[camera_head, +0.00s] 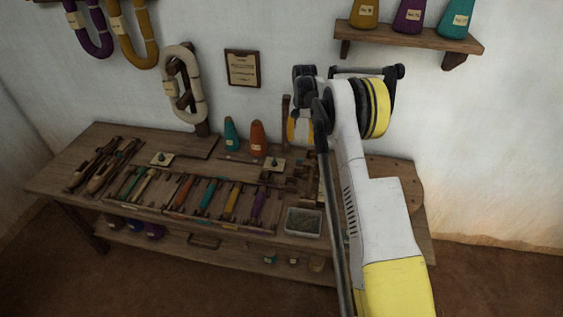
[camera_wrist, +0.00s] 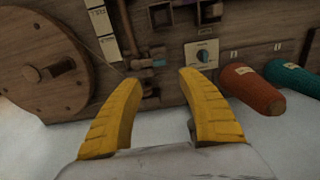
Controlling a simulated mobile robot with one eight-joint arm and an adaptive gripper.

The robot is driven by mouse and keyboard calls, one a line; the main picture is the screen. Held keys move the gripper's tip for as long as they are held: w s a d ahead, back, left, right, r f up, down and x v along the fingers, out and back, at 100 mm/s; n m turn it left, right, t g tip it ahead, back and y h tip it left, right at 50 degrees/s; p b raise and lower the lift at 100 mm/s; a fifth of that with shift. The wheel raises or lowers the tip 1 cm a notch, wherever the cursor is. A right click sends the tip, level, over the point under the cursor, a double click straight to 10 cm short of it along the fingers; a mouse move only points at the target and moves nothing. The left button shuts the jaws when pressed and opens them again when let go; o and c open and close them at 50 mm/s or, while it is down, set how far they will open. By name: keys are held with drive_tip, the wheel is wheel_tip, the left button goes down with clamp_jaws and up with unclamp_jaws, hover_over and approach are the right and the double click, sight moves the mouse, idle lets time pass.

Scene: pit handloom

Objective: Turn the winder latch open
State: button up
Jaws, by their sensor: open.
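In the wrist view my gripper (camera_wrist: 159,80) is open and empty, its two yellow fingers apart above the bench. Just past the right fingertip lies a pale plate (camera_wrist: 205,44) with a small dark teal turn knob (camera_wrist: 203,55), which looks like a latch. The same plate (camera_head: 276,164) shows on the bench in the head view. A wooden winder mechanism (camera_wrist: 157,20) with bars and small blocks lies beyond the gap between the fingers. I cannot tell which part the winder latch is. In the head view my arm hides most of the winder.
An orange cone (camera_wrist: 252,92) and a teal cone (camera_wrist: 293,77) stand close right of the fingers in the wrist view. A large wooden wheel (camera_wrist: 30,75) is at left. In the head view, a tray (camera_head: 304,222) and several coloured bobbins (camera_head: 186,190) occupy the bench.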

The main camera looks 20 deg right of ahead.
sight(300, 159)
wheel_tip(300, 159, down, 11)
drive_tip(key=b, duration=0.4)
drive_tip(key=shift+r, duration=0.1)
clamp_jaws()
